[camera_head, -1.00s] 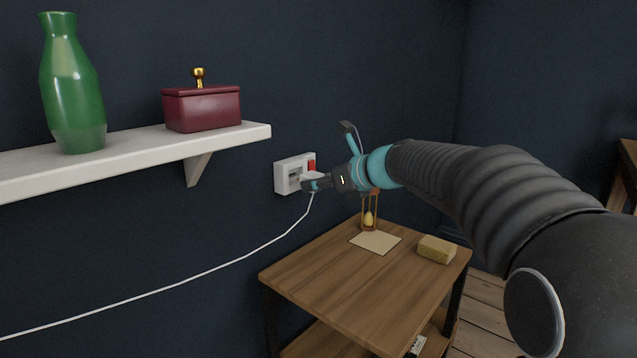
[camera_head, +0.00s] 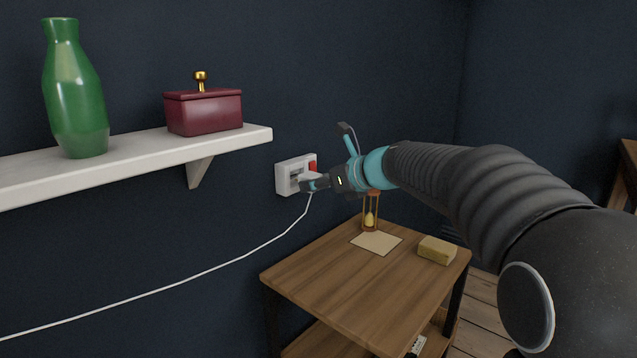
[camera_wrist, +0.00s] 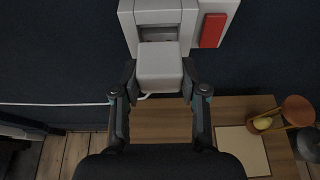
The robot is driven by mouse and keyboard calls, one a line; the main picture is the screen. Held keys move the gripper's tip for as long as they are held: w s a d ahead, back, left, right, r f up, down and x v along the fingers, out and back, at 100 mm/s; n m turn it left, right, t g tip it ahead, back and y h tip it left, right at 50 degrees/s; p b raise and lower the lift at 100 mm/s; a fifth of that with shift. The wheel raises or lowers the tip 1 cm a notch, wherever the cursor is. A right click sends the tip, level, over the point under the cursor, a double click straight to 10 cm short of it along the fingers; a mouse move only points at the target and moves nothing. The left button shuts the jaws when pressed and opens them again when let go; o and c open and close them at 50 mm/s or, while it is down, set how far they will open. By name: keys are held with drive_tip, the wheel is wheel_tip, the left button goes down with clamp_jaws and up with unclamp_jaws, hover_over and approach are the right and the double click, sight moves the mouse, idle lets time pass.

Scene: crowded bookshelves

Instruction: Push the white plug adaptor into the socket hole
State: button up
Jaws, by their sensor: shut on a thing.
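My gripper (camera_head: 313,184) is shut on the white plug adaptor (camera_head: 309,177), right at the wall socket (camera_head: 284,178). In the wrist view the fingers of my gripper (camera_wrist: 160,88) hold the adaptor (camera_wrist: 160,66) from both sides. The socket (camera_wrist: 128,20) is a white wall plate with a recessed hole (camera_wrist: 157,33) and a red switch (camera_wrist: 213,30) on the right. The adaptor lies in front of the lower part of the hole. Its front end is hidden, so I cannot tell how deep it sits. A white cord (camera_head: 215,264) hangs from it.
A wooden side table (camera_head: 330,290) below bears an hourglass (camera_head: 370,214), a paper sheet (camera_head: 376,243) and a yellow block (camera_head: 437,250). A white shelf (camera_head: 130,155) at upper left holds a green vase (camera_head: 76,95) and a red box (camera_head: 204,112).

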sight(306, 179)
drive_tip(key=shift+w+a+p, duration=0.8)
drive_tip(key=shift+w+a, duration=0.15)
drive_tip(key=shift+a, duration=0.25)
drive_tip(key=o, duration=1.2)
drive_tip(key=v, duration=1.2)
